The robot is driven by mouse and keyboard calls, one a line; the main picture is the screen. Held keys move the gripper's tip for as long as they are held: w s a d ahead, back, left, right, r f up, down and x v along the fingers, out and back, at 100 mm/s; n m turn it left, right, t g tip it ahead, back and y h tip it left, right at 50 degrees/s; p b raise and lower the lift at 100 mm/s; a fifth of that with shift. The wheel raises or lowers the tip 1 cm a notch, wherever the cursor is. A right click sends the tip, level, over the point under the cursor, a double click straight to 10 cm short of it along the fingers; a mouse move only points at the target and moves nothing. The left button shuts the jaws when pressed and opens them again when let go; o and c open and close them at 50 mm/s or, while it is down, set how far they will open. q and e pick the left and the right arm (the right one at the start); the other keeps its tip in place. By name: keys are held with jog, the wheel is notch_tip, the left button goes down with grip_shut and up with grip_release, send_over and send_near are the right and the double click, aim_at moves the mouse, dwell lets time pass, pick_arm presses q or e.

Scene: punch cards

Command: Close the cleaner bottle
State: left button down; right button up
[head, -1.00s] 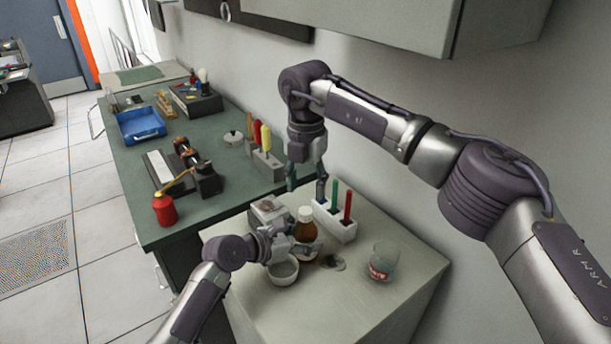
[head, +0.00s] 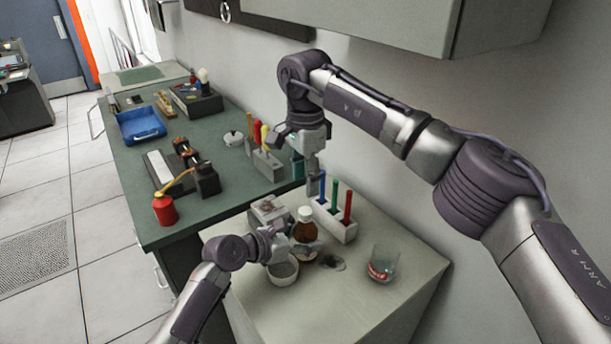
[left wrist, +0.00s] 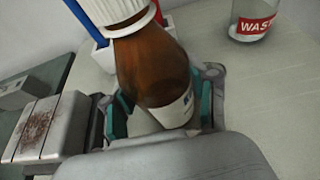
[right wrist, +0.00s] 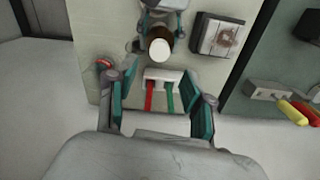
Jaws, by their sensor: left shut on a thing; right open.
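The cleaner bottle (head: 305,232) is brown glass with a pale label and stands upright on the light side table. A white ribbed cap (left wrist: 118,12) sits on its neck; how tight it is I cannot tell. My left gripper (head: 291,246) is shut around the bottle's body; in the left wrist view its fingers flank the bottle (left wrist: 155,70). My right gripper (head: 308,165) is open and empty, above and behind the bottle near the pen rack. In the right wrist view the round cap top (right wrist: 159,49) lies beyond the open right fingers (right wrist: 160,98).
A white rack (head: 338,226) with blue, green and red sticks stands close behind the bottle. A white bowl (head: 283,272) is in front, a glass jar (head: 382,263) to the right, a box with a brown patch (head: 268,212) to the left. The side table's front right is clear.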

aim_at(306, 210)
jog(key=shift+n, duration=0.9)
jog(key=shift+f, duration=4)
